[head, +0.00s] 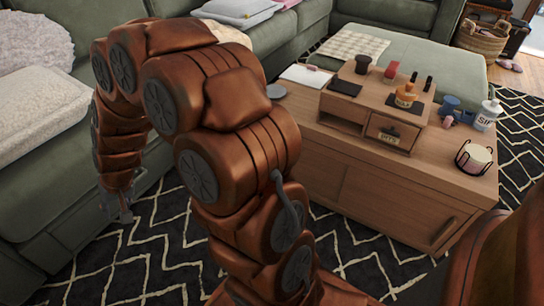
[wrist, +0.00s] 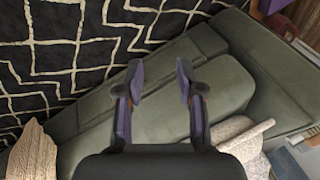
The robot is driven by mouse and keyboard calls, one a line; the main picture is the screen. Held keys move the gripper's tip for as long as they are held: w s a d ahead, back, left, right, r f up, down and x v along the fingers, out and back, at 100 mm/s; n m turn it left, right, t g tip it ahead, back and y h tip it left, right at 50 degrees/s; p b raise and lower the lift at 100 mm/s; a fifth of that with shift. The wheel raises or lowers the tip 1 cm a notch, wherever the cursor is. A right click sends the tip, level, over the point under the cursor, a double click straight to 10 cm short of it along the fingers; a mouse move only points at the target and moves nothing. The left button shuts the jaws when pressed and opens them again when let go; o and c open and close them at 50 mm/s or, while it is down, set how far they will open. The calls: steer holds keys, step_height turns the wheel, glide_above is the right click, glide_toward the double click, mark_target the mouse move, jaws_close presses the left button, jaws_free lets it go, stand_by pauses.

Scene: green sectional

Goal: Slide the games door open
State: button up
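The wooden coffee table (head: 415,172) stands right of centre in the head view. Its front has a panel door (head: 385,212) with a dark upright recessed handle (head: 445,230) near its right edge. Another front panel (head: 312,172) lies to the left, partly hidden by my arm. No games label is readable on either panel. My gripper (head: 122,207) hangs at the left of the head view, beside the green sofa and well away from the table. In the wrist view my gripper (wrist: 161,76) is open and empty, with its fingers apart over the sofa. The table is not in the wrist view.
The green sectional (head: 75,165) runs along the left and back. A small wooden organizer (head: 352,128), a candle holder (head: 474,158) and a white bottle (head: 487,115) stand on the tabletop. A patterned black rug (head: 140,265) lies clear before the table.

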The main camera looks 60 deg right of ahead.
steer(key=w+d+f+m+t+h+b, duration=0.1)
steer(key=w+d+f+m+t+h, duration=0.25)
steer(key=w+d+f, duration=0.8)
steer(key=w+d+f+m+h+b, duration=0.1)
steer(key=w+d+f+m+h, duration=0.2)
steer(key=d, duration=0.4)
steer(key=w+d+f+m+h, duration=0.1)
steer(key=d+f+m+h, duration=0.1)
steer(key=d+f, duration=0.45)
steer(key=s+d+f+m+g+h, duration=0.1)
steer(key=s+d+f+h, duration=0.15)
steer(key=d, duration=0.35)
steer(key=s+d+f+m+g+h+b, duration=0.1)
steer(key=s+d+f+h, duration=0.1)
steer(key=s+d, duration=0.3)
steer(key=s+d+f+m+g+h, duration=0.1)
steer(key=s+d+f+h, duration=0.1)
steer(key=d, duration=0.5)
steer(key=s+d+m+g+h, duration=0.25)
steer(key=s+d+h, duration=0.35)
steer(key=s+d, duration=0.6)
steer(key=s+d+g+b, duration=0.1)
steer(key=s+d+b, duration=0.1)
steer(key=d, duration=0.3)
steer(key=shift+d+n+b, duration=0.3)
steer(key=shift+d+b, duration=0.1)
steer(key=shift+b, duration=0.2)
